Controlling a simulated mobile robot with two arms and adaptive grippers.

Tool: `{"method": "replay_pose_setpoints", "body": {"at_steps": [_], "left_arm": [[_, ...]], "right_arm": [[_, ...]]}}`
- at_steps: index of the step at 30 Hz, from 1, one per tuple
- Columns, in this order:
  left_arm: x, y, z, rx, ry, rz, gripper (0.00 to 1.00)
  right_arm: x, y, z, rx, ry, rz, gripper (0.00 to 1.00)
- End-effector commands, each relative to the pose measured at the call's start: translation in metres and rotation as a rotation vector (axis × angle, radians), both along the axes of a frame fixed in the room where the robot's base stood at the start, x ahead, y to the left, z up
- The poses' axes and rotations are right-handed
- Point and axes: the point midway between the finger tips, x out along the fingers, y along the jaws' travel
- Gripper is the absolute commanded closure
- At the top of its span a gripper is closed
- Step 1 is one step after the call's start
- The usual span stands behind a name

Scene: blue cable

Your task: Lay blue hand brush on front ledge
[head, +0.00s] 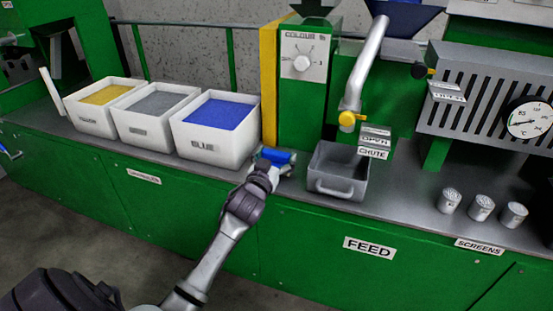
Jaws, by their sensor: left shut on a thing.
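The blue hand brush (276,155) shows at the end of my left arm, just right of the blue bin, with a pale part at its right end. My left gripper (268,165) is shut on the brush and hides part of it. It is over the grey front ledge (240,178), between the blue bin and the metal chute tray. I cannot tell whether the brush touches the ledge. My right gripper is not in view.
White bins of yellow, grey and blue (215,145) granules stand on the ledge to the left. A metal tray (338,172) sits under the chute at right. Several small metal cylinders (481,207) stand further right. Ledge between tray and cylinders is clear.

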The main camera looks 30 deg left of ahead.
Motion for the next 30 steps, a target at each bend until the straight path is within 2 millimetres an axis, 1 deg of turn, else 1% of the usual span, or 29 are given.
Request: {"method": "replay_pose_setpoints", "body": {"at_steps": [2,14,15,16,17,28,30], "left_arm": [[0.0000,0.0001,-0.0017,0.000,-0.001,0.000,0.50],[0.0000,0.0000,-0.0044,0.000,-0.001,0.000,0.50],[-0.0001,0.0001,-0.0044,0.000,0.000,0.000,0.08],[-0.0001,0.0001,-0.0043,0.000,0.000,0.000,0.03],[-0.0001,0.0001,-0.0043,0.000,0.000,0.000,0.00],[0.0000,0.0001,-0.0023,0.001,-0.001,0.000,0.00],[-0.0036,-0.0011,-0.0016,0.000,0.001,0.000,0.00]], "right_arm": [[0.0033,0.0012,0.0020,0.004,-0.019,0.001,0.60],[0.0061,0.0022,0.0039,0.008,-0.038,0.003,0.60],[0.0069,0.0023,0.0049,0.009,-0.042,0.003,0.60],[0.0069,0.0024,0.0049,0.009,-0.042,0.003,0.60],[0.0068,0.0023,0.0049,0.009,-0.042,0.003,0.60],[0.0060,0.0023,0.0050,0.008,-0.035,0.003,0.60],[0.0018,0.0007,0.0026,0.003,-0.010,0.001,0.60]]}}
